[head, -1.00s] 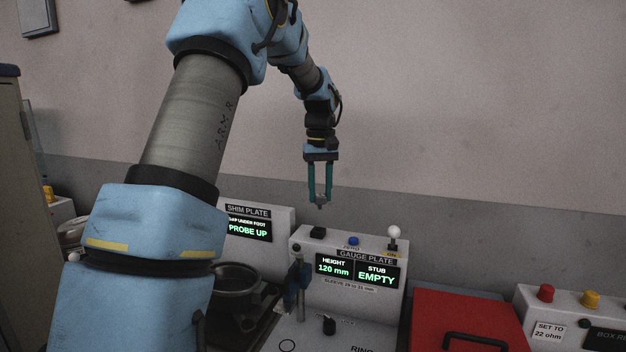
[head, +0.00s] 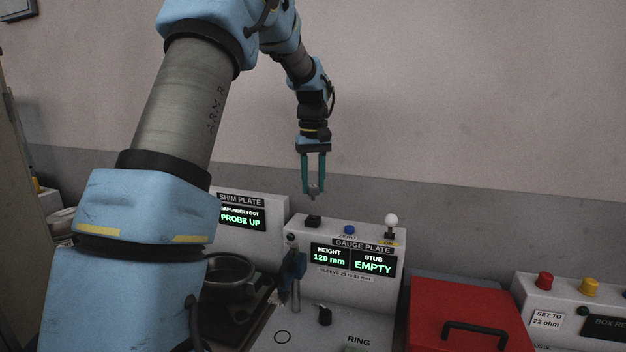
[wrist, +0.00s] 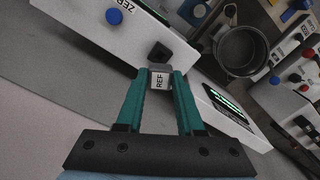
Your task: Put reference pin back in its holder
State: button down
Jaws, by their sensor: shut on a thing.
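My gripper (head: 313,190) hangs pointing down, above the back left of the gauge plate unit (head: 310,283). Its teal fingers are shut on the reference pin, a small grey piece marked REF (wrist: 159,79) in the wrist view. In the head view only a small grey bit of the pin (head: 313,191) shows at the fingertips. A black block (head: 314,221), which looks like the pin's holder, sits on the unit's top edge. It also shows just beyond the pin in the wrist view (wrist: 160,51). In the head view the pin is above it, apart from it.
The gauge display reads height 120 mm and stub EMPTY. A blue button (head: 349,230) and a white-knobbed lever (head: 391,221) stand right of the black block. The shim plate display (head: 240,218) is left, a red case (head: 465,318) right. The wall is behind.

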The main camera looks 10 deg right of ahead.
aim_at(313, 186)
jog(key=shift+f+b, duration=0.9)
jog(key=shift+f, duration=1.1)
jog(key=shift+f, duration=1.45)
dwell(0.8)
jog(key=shift+c, duration=2.3)
grip_release()
jog(key=shift+r, duration=0.1)
notch_tip(313, 186, up, 11)
jog(key=b, duration=0.3)
jog(key=s+a+f, duration=0.9)
jog(key=s+a, duration=0.1)
jog(key=s, duration=0.1)
jog(key=s+a+f+m+t, duration=0.1)
jog(key=s+a+f, duration=0.7)
jog(key=s+a, duration=0.3)
jog(key=shift+f+t, duration=0.3)
jog(key=shift+f, duration=0.05)
